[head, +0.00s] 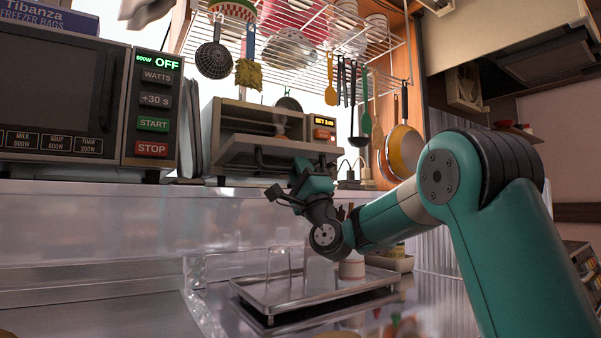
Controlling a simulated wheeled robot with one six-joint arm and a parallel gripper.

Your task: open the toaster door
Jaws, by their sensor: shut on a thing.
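The toaster (235,118) stands on the shelf right of the microwave. Its door (240,150) is tilted outward and down, and part of the dark inside shows above it. A dark handle (262,160) runs along the front of the door. My gripper (300,168) is at the right part of this handle and is shut on it. The gripper's body hides that part of the handle and the exact contact of the fingers.
The microwave (60,90) stands at the left. A wire rack (330,60) with hanging utensils is above the toaster. Pans (403,150) hang at its right. Below, a metal tray (265,300) holds glasses (318,270) and a cup (352,268) under my arm.

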